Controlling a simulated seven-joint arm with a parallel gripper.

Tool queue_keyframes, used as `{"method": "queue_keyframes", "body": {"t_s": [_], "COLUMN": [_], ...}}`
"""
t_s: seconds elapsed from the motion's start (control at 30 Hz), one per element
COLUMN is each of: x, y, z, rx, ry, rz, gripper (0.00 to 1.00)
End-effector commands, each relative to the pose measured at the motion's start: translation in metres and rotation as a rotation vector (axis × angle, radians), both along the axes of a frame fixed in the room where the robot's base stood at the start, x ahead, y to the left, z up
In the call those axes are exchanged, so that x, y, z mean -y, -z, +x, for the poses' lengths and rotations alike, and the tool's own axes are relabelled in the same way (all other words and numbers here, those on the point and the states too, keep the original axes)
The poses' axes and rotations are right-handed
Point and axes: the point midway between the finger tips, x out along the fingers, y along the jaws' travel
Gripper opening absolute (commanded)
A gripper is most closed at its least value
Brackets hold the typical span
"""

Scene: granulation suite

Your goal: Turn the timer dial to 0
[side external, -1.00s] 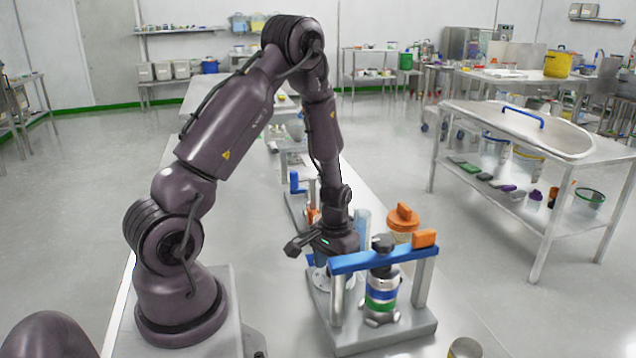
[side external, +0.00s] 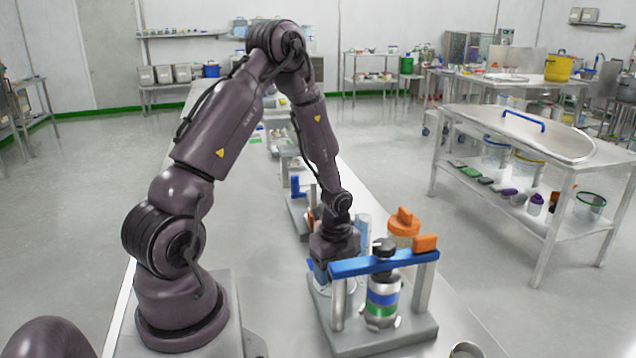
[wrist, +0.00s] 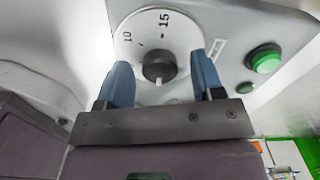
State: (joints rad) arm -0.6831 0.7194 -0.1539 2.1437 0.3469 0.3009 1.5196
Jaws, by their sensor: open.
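The timer dial (wrist: 133,42) is a white round face on a grey panel, with the marks 10 and 15 showing along its upper edge. Its dark round knob (wrist: 158,66) sits at the centre, with a small pale mark at its lower edge. I cannot surely read the setting, and no 0 mark shows. My gripper (wrist: 159,64) is open, its blue fingers on either side of the knob, with a gap visible on each side. In the side view my gripper (side external: 324,275) is low behind the blue crossbar, largely hiding the dial area.
A large green button (wrist: 265,58) and a smaller green one (wrist: 243,88) are right of the dial. In the side view a blue crossbar (side external: 375,263) on posts, a banded bottle (side external: 382,292) and an orange-topped container (side external: 404,225) crowd my gripper.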

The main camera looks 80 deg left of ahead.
Motion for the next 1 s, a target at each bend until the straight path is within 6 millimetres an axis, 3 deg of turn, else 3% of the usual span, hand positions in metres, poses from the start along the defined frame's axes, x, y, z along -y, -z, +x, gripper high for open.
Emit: {"method": "queue_keyframes", "body": {"t_s": [0.3, 0.9, 1.0], "x": [-0.001, -0.001, 0.001], "y": [-0.006, -0.129, -0.130], "z": [0.001, 0.000, -0.002], "rx": [0.004, 0.002, -0.007], "ry": [0.453, 0.441, 0.332], "rz": [0.002, 0.006, -0.007], "gripper": [0.61, 0.61, 0.61]}}
